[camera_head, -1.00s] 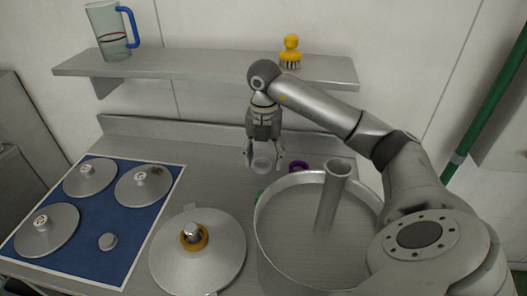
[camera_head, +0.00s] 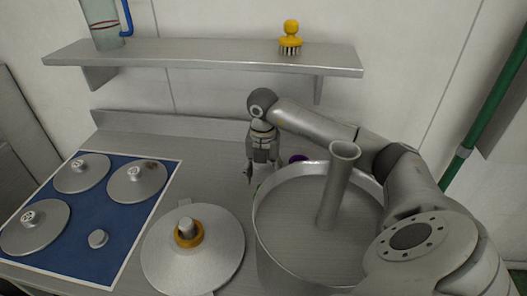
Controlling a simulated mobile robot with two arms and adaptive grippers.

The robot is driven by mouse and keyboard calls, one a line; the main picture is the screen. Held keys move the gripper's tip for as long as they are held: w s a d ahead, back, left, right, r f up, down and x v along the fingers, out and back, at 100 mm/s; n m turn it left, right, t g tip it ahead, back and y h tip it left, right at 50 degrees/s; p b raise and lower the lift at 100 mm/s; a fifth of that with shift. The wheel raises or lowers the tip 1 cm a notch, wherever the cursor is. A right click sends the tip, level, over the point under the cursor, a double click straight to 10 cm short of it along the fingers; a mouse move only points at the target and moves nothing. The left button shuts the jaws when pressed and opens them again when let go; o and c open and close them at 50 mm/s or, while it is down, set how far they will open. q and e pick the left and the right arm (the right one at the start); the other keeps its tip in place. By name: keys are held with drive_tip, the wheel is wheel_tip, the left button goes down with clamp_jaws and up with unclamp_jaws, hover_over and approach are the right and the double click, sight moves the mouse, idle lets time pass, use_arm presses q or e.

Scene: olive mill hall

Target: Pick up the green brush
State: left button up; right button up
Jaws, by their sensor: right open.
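A small sliver of green (camera_head: 257,188) shows between my right gripper and the rim of the steel drum; it may be the green brush, but most of it is hidden and I cannot tell its shape. My right gripper (camera_head: 261,174) points down just above it, behind the drum's left rim, with its fingers apart and nothing visible between them. I cannot tell whether the fingers touch the green thing. My left gripper is not in view.
A steel drum (camera_head: 275,229) with an upright tube stands in front of the gripper. A purple thing (camera_head: 298,158) is partly hidden behind it. A yellow brush (camera_head: 291,38) and a jug (camera_head: 102,28) stand on the shelf (camera_head: 200,57). Discs lie on a blue mat (camera_head: 70,240), another disc (camera_head: 195,262) beside it.

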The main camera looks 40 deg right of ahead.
drive_tip(key=shift+f+p, duration=0.35)
drive_tip(key=shift+f, duration=0.3)
drive_tip(key=f, duration=0.1)
drive_tip(key=f+p, duration=0.1)
drive_tip(key=f, duration=0.1)
drive_tip(key=shift+w+d+f+p, duration=0.15)
drive_tip(key=shift+d+f+p, duration=0.05)
drive_tip(key=shift+f+p, duration=0.1)
drive_tip(key=shift+f, duration=0.45)
clamp_jaws()
